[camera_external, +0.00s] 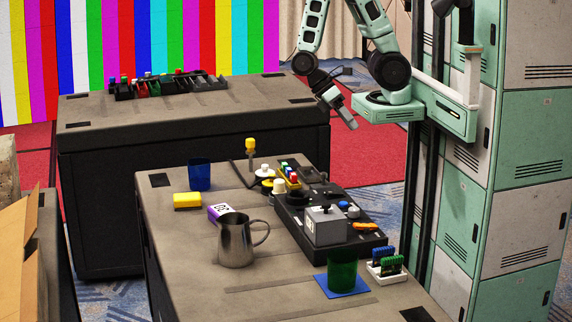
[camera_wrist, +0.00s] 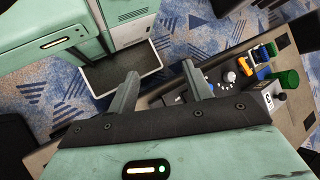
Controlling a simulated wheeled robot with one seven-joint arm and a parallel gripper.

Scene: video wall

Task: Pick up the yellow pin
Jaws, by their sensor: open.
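No yellow pin stands out clearly. In the external view, a yellow-topped upright stalk (camera_external: 250,146) rises from the near desk. Small coloured pegs (camera_external: 288,172) stand in a yellow holder behind the black console (camera_external: 292,220); single pegs are too small to tell apart. My gripper (camera_external: 350,122) is in the air beyond the desk's far right side, to the right of the stalk and pegs and apart from them. In the wrist view, my gripper (camera_wrist: 160,70) has its two fingers spread, with nothing between them.
Lockers (camera_external: 520,160) rise at the right. A second desk (camera_external: 190,105) is behind.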

